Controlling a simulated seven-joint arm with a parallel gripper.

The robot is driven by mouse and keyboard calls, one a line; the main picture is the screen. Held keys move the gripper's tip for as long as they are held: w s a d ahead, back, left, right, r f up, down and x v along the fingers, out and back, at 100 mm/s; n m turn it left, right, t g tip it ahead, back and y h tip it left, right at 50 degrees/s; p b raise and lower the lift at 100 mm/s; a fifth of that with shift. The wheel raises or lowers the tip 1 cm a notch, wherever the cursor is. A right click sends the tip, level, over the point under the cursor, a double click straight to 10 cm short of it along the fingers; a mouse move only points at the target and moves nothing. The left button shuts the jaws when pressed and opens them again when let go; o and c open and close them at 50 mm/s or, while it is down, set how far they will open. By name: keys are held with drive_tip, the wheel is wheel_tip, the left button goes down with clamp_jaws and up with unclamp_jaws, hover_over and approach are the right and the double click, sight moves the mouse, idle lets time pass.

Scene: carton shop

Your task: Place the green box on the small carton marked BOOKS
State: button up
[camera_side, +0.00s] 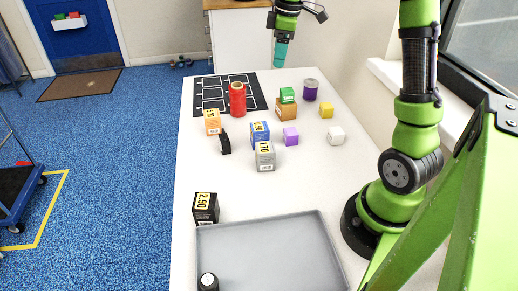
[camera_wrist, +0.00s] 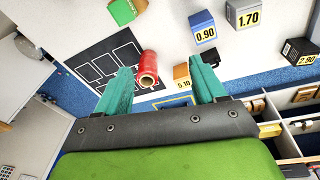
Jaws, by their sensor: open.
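The green box (camera_side: 287,95) rests on top of a small brown carton (camera_side: 286,111) near the far end of the white table; I cannot read a BOOKS mark on the carton. In the wrist view the green box (camera_wrist: 122,12) is at the top left edge, with part of the brown carton (camera_wrist: 140,5) beside it. My gripper (camera_side: 281,62) is up in the air beyond the far end of the table, apart from both. Its teal fingers (camera_wrist: 161,63) are spread open, with nothing held between them.
A red can (camera_side: 237,100) stands on a black marked mat (camera_side: 211,82). A grey tray (camera_side: 275,232) lies at the near end.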

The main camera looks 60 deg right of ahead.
drive_tip(key=s+a+r+m+t, duration=0.1)
drive_tip(key=s+a+r+m, duration=0.15)
drive_tip(key=a, duration=0.45)
drive_tip(key=s+a+r+m+t, duration=0.1)
drive_tip(key=s+a+m+t, duration=0.1)
drive_tip(key=s+a, duration=0.3)
drive_tip(key=s+a+f+m+t+y, duration=0.2)
drive_tip(key=s+a+m, duration=0.3)
drive_tip(key=s+a, duration=0.3)
drive_tip(key=shift+s+a+f+m, duration=0.2)
drive_tip(key=shift+a+f+m, duration=0.2)
drive_tip(key=shift+a, duration=0.5)
